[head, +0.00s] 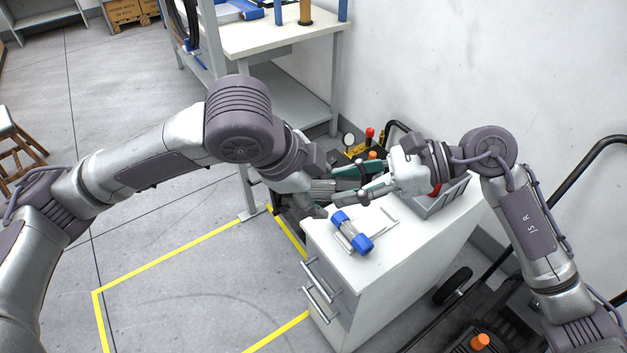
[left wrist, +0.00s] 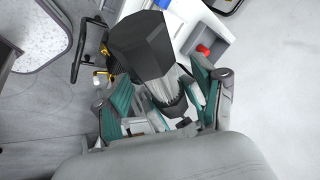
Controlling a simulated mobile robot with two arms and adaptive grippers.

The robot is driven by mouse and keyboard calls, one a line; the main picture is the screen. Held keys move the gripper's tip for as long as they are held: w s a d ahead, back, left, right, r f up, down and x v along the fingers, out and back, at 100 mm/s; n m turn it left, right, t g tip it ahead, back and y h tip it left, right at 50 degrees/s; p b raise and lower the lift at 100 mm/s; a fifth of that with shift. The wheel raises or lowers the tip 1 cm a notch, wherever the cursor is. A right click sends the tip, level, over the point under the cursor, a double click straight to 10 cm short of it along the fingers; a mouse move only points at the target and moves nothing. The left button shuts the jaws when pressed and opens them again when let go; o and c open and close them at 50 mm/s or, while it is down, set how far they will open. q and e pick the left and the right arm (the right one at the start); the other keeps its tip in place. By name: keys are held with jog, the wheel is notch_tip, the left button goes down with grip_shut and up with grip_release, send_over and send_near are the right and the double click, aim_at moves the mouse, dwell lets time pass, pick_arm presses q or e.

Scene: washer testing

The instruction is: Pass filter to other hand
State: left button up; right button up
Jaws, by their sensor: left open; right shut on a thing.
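The filter (left wrist: 143,45), with a dark hexagonal cap and a pale ribbed body, shows close up in the left wrist view. It lies between the teal-padded fingers of my left gripper (left wrist: 163,105), which are spread apart on either side of it. In the head view my left gripper (head: 335,186) and my right gripper (head: 372,189) meet above the white cabinet. My right gripper is shut on the filter. The filter is mostly hidden by the grippers in the head view, and I cannot tell whether the left fingers touch it.
A blue-ended silver cylinder (head: 351,232) and thin light bars lie on the white cabinet (head: 400,250) below the grippers. A grey bin (head: 441,197) sits at its back right. A white workbench (head: 270,36) stands behind. Yellow tape marks open floor to the left.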

pick_arm(q)
jog(key=shift+c, duration=0.2)
jog(key=c, duration=1.1)
jog(key=shift+c, duration=0.8)
pick_arm(e)
jog(key=o, duration=1.3)
jog(key=shift+d, duration=0.1)
